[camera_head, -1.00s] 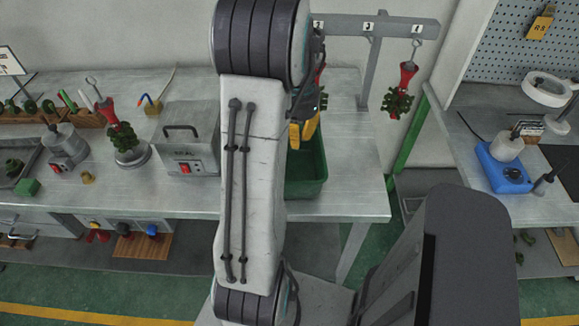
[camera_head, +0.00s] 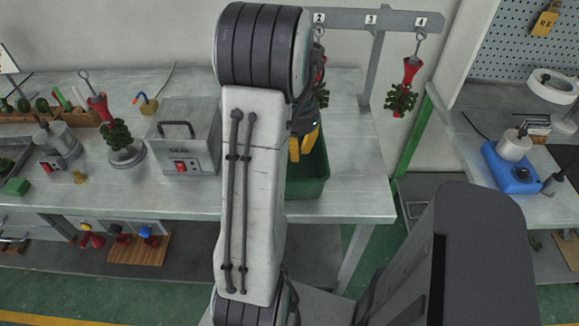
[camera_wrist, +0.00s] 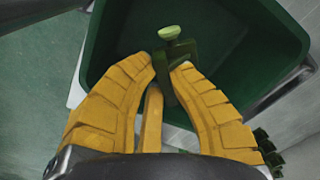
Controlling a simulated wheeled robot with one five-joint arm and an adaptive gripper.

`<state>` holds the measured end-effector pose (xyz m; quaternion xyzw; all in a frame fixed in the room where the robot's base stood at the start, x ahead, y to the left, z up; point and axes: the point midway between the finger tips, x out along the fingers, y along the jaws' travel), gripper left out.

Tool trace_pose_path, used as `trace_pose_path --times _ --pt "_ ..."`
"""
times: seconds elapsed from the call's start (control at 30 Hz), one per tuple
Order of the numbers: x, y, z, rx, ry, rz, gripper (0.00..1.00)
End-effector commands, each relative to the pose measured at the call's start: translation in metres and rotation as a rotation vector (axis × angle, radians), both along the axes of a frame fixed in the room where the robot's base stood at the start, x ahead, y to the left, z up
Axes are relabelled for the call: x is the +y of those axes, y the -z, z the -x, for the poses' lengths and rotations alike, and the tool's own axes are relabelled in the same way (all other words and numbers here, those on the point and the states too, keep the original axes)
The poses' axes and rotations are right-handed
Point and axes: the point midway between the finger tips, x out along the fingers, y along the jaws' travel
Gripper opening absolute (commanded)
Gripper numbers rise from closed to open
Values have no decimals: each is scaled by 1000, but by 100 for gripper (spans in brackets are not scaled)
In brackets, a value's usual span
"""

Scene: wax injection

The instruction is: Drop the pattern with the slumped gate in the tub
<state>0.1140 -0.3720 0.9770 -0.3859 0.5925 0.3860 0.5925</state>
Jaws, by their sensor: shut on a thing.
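My gripper (camera_head: 302,148) has yellow fingers and sits low over the green tub (camera_head: 312,188), partly hidden by my arm in the head view. In the wrist view my gripper (camera_wrist: 165,68) is shut on a small green wax pattern (camera_wrist: 178,52), with a paler green knob (camera_wrist: 169,32) at its far end. The pattern is over the inside of the tub (camera_wrist: 110,45), apart from its walls as far as I can see. The pattern does not show in the head view, and I cannot tell its gate's shape.
A rack with numbered hooks (camera_head: 380,18) stands behind the tub; a red and green wax tree (camera_head: 401,98) hangs on it. Another tree (camera_head: 118,135) stands left of a grey sealing box (camera_head: 186,145). The bench right of the tub (camera_head: 355,185) is clear.

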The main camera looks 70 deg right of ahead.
Motion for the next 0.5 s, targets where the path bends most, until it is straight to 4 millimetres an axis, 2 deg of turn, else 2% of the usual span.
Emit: trace_pose_path --times 0.1,0.13,0.37,0.5 --pt "0 0 0 0 0 0 0" --pt "0 0 0 0 0 0 18" --pt "0 0 0 0 0 0 39" --pt "0 0 0 0 0 0 39"
